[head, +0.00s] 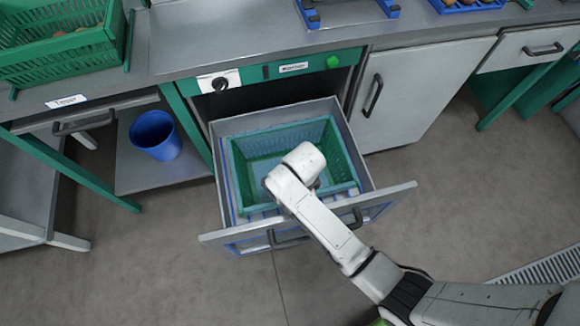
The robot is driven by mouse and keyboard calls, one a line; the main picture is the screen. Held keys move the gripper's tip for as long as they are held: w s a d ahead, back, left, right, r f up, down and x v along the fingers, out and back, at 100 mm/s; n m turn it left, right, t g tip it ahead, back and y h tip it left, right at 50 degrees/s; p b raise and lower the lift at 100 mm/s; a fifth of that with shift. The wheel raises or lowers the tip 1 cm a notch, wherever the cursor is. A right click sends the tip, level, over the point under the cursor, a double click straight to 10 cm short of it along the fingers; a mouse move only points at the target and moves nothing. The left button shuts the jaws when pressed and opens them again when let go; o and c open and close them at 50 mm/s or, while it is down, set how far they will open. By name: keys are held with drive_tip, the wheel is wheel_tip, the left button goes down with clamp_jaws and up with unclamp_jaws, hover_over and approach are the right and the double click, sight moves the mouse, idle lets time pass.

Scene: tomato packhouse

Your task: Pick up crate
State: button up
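A green crate (345,165) sits inside a pulled-out grey drawer (355,140) below the counter. A second green crate (60,57) with slatted walls stands on the counter at the top left.
The drawer front (385,194) with its dark handles sticks out over the floor. A blue bin (155,135) stands on a low shelf to the left. A closed grey cabinet door (420,90) is at the right.

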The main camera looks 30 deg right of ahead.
drive_tip(key=shift+c, duration=0.4)
clamp_jaws()
